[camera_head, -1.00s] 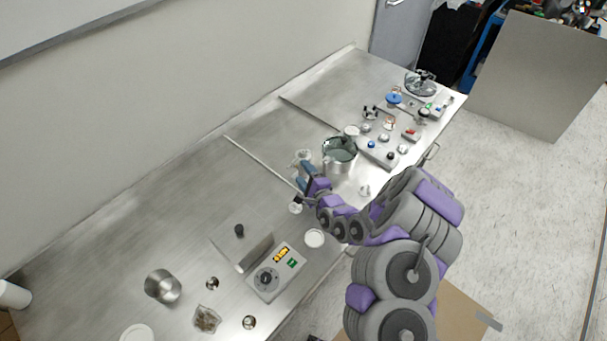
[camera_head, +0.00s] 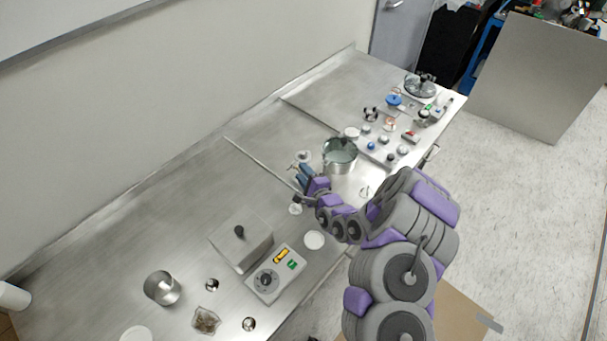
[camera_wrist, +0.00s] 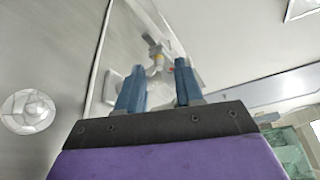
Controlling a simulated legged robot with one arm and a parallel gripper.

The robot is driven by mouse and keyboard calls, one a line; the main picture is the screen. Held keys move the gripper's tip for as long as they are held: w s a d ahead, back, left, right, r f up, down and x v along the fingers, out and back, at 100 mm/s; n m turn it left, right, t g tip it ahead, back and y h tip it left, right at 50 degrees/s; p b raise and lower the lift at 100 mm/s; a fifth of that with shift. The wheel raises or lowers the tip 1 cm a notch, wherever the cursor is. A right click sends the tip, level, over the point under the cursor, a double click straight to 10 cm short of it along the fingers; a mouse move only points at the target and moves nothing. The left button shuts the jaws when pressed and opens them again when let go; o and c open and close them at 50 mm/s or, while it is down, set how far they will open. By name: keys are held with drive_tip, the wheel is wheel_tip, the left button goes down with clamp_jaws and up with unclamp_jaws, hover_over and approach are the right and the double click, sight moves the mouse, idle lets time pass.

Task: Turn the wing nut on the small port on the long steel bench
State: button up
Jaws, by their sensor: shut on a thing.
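The small port (camera_head: 304,156) is a pale fitting on the long steel bench (camera_head: 180,220), just beyond my gripper's fingertips in the head view. In the wrist view the pale port (camera_wrist: 157,50) shows ahead, between and past the two blue fingers. My gripper (camera_head: 305,172) reaches low over the bench; its fingertips also show in the wrist view (camera_wrist: 159,68). It is shut on the wing nut, with the fingers a little apart at its two sides. The wing nut is small and mostly hidden, and its angle cannot be told.
A round white disc (camera_head: 314,240) and a grey control box (camera_head: 275,273) are nearer. Knobs and fittings crowd the far right end. The bench at the back left is clear.

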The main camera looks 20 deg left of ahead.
drive_tip(key=shift+m+g, duration=0.7)
drive_tip(key=shift+m, duration=0.5)
drive_tip(key=o, duration=1.1)
drive_tip(key=shift+c, duration=0.2)
drive_tip(key=p+v, duration=0.4)
drive_tip(key=v, duration=1.3)
drive_tip(key=shift+p, duration=0.4)
drive_tip(key=shift+s+d+r, duration=0.1)
